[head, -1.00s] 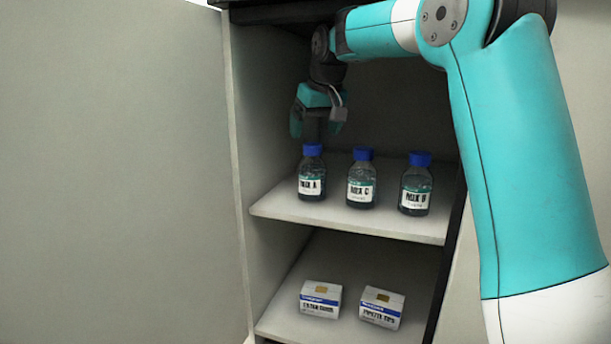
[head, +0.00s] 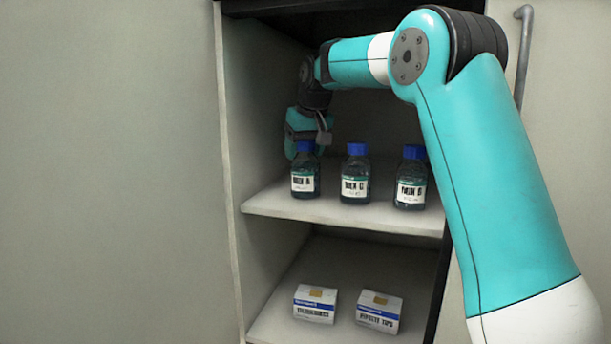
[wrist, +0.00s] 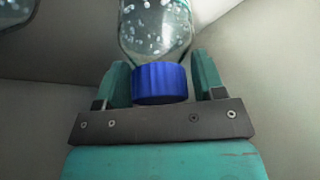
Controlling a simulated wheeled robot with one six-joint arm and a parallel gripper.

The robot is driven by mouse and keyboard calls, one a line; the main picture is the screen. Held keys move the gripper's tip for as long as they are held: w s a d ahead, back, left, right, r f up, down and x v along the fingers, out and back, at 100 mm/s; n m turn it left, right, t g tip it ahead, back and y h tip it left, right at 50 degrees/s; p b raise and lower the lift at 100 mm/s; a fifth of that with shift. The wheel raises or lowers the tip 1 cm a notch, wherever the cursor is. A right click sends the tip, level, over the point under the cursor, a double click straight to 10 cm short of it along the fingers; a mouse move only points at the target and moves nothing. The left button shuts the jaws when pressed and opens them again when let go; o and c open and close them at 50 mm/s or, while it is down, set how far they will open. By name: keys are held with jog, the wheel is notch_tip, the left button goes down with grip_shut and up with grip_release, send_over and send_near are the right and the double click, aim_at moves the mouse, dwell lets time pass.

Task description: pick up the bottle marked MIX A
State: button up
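The bottle marked MIX A (head: 304,180) stands upright at the left end of the upper shelf. It has a blue cap, clear glass and a white and green label. My gripper (head: 305,140) is above it, at the height of its cap. In the wrist view the blue cap (wrist: 160,83) is between the two teal fingers of my gripper (wrist: 161,80), with a gap on each side. The gripper is open. The bottle's lower part is cut off in that view.
Two similar blue-capped bottles, the middle one (head: 355,178) and the right one (head: 411,180), stand on the same upper shelf (head: 330,212). A left box (head: 315,303) and a right box (head: 379,312) sit on the lower shelf. The cabinet's side wall (head: 262,120) is close on the left.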

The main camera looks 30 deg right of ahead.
jog(key=c, duration=0.8)
